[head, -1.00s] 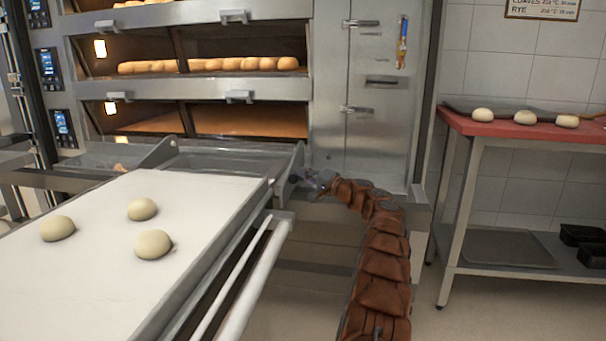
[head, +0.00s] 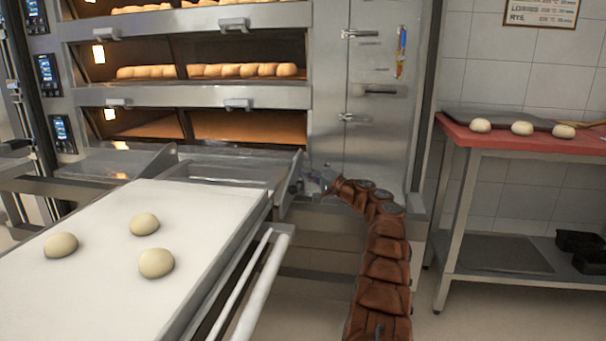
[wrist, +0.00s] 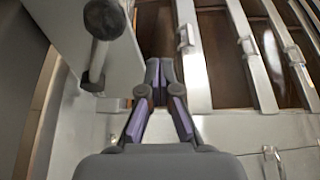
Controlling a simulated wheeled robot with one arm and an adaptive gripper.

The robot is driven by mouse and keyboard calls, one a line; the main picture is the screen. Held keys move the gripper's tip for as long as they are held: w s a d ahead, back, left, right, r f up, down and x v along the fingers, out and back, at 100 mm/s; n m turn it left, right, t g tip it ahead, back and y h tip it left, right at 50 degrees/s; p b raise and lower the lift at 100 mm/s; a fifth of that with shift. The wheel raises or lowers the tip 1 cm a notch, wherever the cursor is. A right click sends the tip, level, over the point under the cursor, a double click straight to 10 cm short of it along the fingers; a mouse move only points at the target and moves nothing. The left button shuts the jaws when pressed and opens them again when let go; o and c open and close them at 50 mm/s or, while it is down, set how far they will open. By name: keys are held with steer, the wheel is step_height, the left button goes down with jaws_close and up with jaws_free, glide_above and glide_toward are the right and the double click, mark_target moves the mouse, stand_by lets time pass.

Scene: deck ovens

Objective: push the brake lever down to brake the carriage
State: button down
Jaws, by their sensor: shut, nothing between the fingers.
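The carriage (head: 105,225) has a flat white bed and stands in front of the oven at the left. In the wrist view a lever with a round black knob (wrist: 104,19) and a metal shaft stands beside a grey side plate (wrist: 65,18); it looks like the brake lever. My gripper (wrist: 160,68) is shut and empty, to the right of the lever and apart from it in the picture. In the head view my gripper (head: 312,184) is small beside the carriage's far right corner; there I cannot make out the lever clearly.
Several dough balls, one here (head: 156,263), lie on the carriage. The deck oven (head: 190,97) with bread inside fills the back. A red-topped table (head: 560,143) with dough stands at the right. A white rail (head: 262,288) runs along the carriage's right side.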

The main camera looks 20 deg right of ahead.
steer(key=s+d+f+p, duration=0.1)
steer(key=s+d+f, duration=0.2)
steer(key=s+d, duration=0.3)
steer(key=shift+d+p, duration=0.2)
steer(key=shift+p, duration=0.15)
steer(key=shift+f, duration=0.1)
